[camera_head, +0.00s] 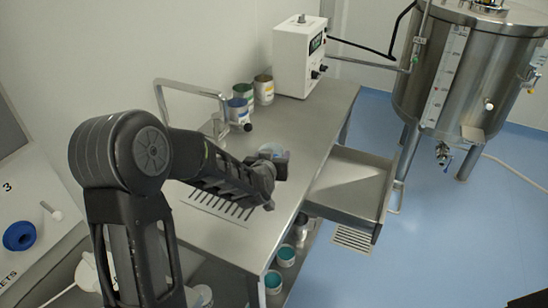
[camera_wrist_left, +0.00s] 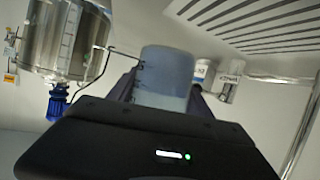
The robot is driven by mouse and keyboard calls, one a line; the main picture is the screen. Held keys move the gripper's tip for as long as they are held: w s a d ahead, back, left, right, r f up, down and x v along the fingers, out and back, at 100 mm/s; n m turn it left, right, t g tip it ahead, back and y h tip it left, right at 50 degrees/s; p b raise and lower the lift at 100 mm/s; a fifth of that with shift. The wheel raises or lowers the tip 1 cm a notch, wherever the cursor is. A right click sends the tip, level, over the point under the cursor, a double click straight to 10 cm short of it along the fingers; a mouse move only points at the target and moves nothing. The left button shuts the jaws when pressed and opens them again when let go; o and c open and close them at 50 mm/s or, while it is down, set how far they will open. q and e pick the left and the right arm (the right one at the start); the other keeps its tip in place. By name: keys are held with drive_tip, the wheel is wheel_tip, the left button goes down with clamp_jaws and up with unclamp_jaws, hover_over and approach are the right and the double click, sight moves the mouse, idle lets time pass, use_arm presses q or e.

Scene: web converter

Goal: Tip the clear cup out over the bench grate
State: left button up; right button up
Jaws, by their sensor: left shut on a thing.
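My left gripper (camera_head: 272,176) reaches over the bench, beside the right end of the slotted grate (camera_head: 215,203), and is shut on the clear cup (camera_head: 271,150). In the left wrist view the cup (camera_wrist_left: 167,75) stands between the two fingers and looks pale blue-grey and hazy. The fingers and wrist hide part of the cup in the head view. I cannot tell how far it is tilted or what is in it. My arm covers part of the grate. My right gripper is not in view.
Several labelled cans (camera_head: 240,105) and a white control box (camera_head: 298,58) stand at the bench's back. A bent tap (camera_head: 190,85) rises behind my arm. An open drawer (camera_head: 350,185) juts out right. A steel tank (camera_head: 460,70) stands beyond.

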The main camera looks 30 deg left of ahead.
use_arm(q)
drive_tip(key=shift+s+a+f+n+t+h+b, duration=0.15)
drive_tip(key=shift+a+f+n+h+b, duration=0.35)
drive_tip(key=shift+b, duration=1.45)
drive_tip(key=shift+s+a+f+n+t+h+b, duration=0.25)
drive_tip(key=shift+f+n+b, duration=0.45)
drive_tip(key=shift+b, duration=1.2)
drive_tip(key=shift+a+f+n+h+b, duration=0.3)
drive_tip(key=shift+a+n+h+b, duration=0.15)
drive_tip(key=shift+b, duration=0.3)
drive_tip(key=shift+a+f+n+p, duration=0.2)
drive_tip(key=shift+n+p, duration=0.1)
drive_tip(key=shift+n, duration=0.15)
drive_tip(key=shift+f+n+t, duration=0.2)
drive_tip(key=shift+n+t, duration=0.1)
drive_tip(key=shift+d+f+n+t+h+p, duration=0.1)
drive_tip(key=shift+f+n+t+h+p, duration=0.2)
drive_tip(key=shift+f+n+h+p, duration=0.55)
drive_tip(key=shift+r+n+t+h+p, duration=0.35)
drive_tip(key=shift+r+n+t+p, duration=0.25)
drive_tip(key=shift+r+n+p, duration=0.6)
drive_tip(key=n+t, duration=0.1)
drive_tip(key=n, duration=0.1)
drive_tip(key=a+r+n, duration=0.1)
drive_tip(key=n, duration=0.1)
drive_tip(key=shift+s+a+r+n+t+b, duration=0.1)
drive_tip(key=shift+s+r+n+t+b, duration=0.15)
drive_tip(key=shift+t+b, duration=0.15)
